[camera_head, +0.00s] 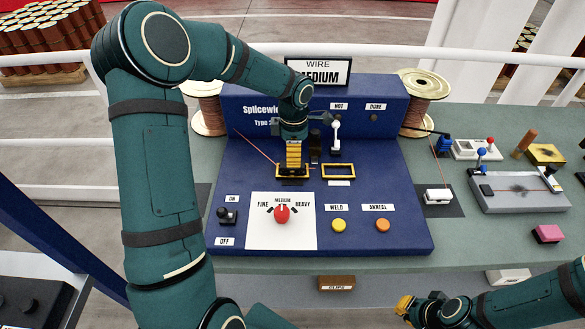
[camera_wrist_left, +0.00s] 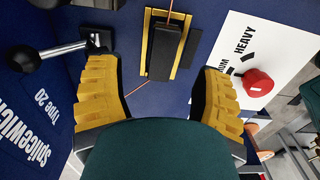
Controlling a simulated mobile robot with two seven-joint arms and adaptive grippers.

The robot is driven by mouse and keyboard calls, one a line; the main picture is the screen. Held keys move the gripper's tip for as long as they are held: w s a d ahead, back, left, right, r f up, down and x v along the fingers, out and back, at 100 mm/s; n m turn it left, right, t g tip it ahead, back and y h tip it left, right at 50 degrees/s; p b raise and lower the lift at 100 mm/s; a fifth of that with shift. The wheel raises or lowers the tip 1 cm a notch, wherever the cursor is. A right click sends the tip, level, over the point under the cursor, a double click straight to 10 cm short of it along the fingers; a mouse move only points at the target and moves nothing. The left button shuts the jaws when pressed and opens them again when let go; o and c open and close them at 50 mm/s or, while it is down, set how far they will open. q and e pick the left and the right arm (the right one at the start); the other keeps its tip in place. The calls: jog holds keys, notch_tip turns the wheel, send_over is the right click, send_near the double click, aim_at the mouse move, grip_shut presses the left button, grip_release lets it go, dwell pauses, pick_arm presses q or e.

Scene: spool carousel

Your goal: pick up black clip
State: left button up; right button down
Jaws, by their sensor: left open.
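A black clip (camera_wrist_left: 165,50) lies on a yellow-edged slot (camera_wrist_left: 149,70) of the blue machine, with a copper-coloured wire running to it. My left gripper (camera_wrist_left: 160,72) is open, with one yellow finger on each side of the clip and a gap to both. In the head view my left gripper (camera_head: 292,165) points down over the left yellow slot and mostly hides the clip there. My right gripper (camera_head: 404,305) is low at the right, in front of the table; its fingers are too unclear to judge.
A second yellow frame (camera_head: 338,171) sits right of the left gripper. A black-handled lever (camera_wrist_left: 28,58) stands close to the left finger in the wrist view. A red knob (camera_head: 282,214) and a white clip (camera_head: 437,195) are nearby. Wire spools (camera_head: 424,88) flank the machine.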

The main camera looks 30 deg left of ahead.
pick_arm(q)
jog(key=f, duration=0.5)
jog(key=shift+s+f, duration=0.1)
jog(key=shift+s, duration=0.1)
grip_shut()
